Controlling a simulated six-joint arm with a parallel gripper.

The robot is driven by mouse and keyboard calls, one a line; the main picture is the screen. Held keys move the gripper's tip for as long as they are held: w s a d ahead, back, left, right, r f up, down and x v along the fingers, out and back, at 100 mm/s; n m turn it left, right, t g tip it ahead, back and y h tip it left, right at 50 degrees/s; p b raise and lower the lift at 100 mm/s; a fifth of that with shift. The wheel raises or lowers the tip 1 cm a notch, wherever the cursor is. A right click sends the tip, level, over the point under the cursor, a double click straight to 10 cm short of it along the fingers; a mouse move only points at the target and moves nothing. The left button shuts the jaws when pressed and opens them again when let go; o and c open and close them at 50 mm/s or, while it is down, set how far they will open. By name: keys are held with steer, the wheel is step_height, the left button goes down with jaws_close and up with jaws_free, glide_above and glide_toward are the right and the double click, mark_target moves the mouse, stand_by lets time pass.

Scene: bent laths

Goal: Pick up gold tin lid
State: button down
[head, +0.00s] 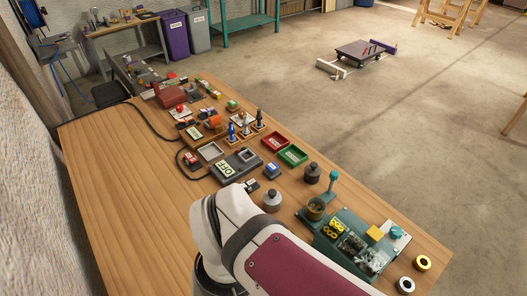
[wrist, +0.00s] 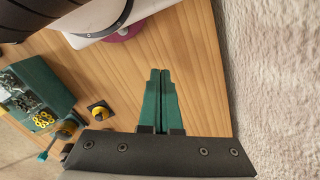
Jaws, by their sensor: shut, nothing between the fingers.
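A round gold piece with a pale centre (head: 422,263), which looks like the gold tin lid, lies flat near the table's right corner in the head view. A similar silver ring (head: 405,285) lies just below it. My gripper (wrist: 160,72) shows in the wrist view with its two green fingers together and nothing between them. It is over bare wood. A small dark square piece with a yellow centre (wrist: 99,110) lies left of the fingers; I cannot tell what it is. In the head view my gripper is not visible.
A green machine with yellow parts (head: 350,245) stands beside the gold piece; it also shows in the wrist view (wrist: 25,95). Dark and grey weights (head: 312,172), trays (head: 292,154) and many small items crowd the table. The table's left side (head: 130,190) is bare.

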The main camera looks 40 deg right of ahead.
steer(key=c, duration=1.5)
jaws_free()
steer(key=shift+c, duration=0.2)
steer(key=o, duration=1.5)
steer(key=shift+o, duration=0.2)
steer(key=w+d+f+m+h, duration=0.25)
steer(key=w+d+m, duration=0.3)
steer(key=d, duration=0.55)
steer(key=w+d+f+m+h, duration=0.1)
steer(key=w+d+f+m, duration=0.2)
steer(key=w+d+m, duration=0.5)
steer(key=d+f+n, duration=0.1)
steer(key=f, duration=0.4)
steer(key=d+f+n, duration=0.1)
steer(key=d+f, duration=0.1)
steer(key=f, duration=0.3)
steer(key=s+d+f+n, duration=0.1)
steer(key=d+f, duration=0.1)
steer(key=f, duration=0.3)
steer(key=shift+f, duration=0.2)
